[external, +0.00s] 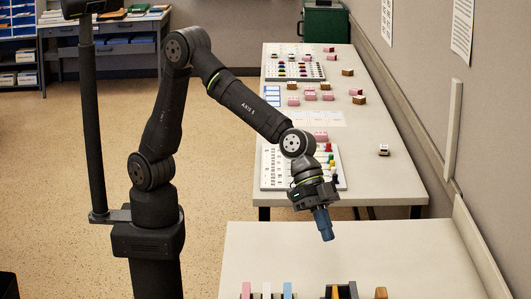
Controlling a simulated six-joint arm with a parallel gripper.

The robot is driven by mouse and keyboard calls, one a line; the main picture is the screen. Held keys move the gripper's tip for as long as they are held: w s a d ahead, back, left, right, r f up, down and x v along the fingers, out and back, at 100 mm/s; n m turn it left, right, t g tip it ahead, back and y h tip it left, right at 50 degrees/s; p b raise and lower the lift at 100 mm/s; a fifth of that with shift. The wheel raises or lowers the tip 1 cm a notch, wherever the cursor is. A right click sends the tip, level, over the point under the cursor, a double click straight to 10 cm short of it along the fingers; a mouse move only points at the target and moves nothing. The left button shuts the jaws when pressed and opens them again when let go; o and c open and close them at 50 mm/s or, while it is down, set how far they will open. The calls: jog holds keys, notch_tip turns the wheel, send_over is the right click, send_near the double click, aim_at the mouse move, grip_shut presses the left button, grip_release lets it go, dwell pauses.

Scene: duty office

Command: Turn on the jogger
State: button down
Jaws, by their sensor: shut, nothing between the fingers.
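My gripper (326,236) points downward with its blue fingers closed together and nothing between them. It is in the air, in front of the far table and over the back part of the near table in the picture. I cannot pick out the jogger for certain in this view. A row of small upright things, among them a pink one (266,291), a light blue one (287,291) and a yellow and black one (338,291), stands at the bottom edge, cut off by the frame. My gripper is apart from them.
The near table (400,250) is bare across its middle. The far table (385,115) holds panels with coloured knobs (295,70), and several pink and brown blocks. A dark green box (325,22) stands at its far end. A wall runs along the right.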

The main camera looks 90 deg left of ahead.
jog(key=s+d+r+m+g+h, duration=0.2)
jog(key=s+d+m, duration=0.8)
jog(key=s+d, duration=0.6)
jog(key=shift+s+r, duration=0.5)
jog(key=shift+s, duration=0.3)
jog(key=shift+d+f, duration=0.1)
jog(key=shift+d, duration=0.1)
jog(key=x, duration=1)
jog(key=shift+f, duration=0.15)
notch_tip(320, 180, down, 2)
jog(key=shift+w+a+f, duration=0.1)
jog(key=shift+w, duration=0.1)
jog(key=shift+w+f, duration=0.1)
jog(key=shift+f, duration=0.5)
